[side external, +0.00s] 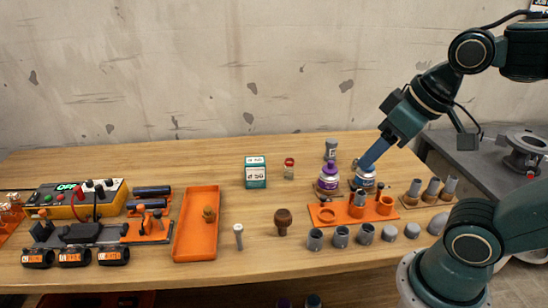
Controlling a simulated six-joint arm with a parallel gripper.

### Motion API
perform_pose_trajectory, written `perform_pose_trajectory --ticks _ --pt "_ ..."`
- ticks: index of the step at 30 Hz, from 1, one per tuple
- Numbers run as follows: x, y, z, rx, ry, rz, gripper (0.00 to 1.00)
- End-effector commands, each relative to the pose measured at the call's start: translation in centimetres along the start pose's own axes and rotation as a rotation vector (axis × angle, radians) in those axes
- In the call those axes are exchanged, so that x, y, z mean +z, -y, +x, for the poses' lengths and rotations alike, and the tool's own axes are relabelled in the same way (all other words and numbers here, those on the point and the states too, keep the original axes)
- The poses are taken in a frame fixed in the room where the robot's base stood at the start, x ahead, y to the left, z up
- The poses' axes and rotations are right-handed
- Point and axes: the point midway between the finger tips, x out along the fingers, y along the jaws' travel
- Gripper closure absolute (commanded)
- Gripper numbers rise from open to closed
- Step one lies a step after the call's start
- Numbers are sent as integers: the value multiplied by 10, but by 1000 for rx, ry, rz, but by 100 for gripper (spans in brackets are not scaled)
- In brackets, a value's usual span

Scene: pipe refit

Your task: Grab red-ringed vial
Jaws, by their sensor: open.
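A small clear vial with a red ring at its top (289,169) stands upright on the table, right of a teal and white box. I cannot tell whether the fingers touch the bottle.
The teal and white box (256,172) stands close to the vial. A purple-capped bottle (328,178) and an orange holder (352,212) are near my gripper. An orange tray (186,240) lies at left. Table in front of the vial is fairly clear.

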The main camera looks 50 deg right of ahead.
Motion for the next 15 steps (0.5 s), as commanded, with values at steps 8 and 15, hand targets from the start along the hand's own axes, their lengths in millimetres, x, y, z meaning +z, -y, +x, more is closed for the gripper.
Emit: perform_pose_trajectory --ticks 8,15 --pt "-42 -8 3 20 48 111 44" --pt "-89 -22 15 46 101 244 44"
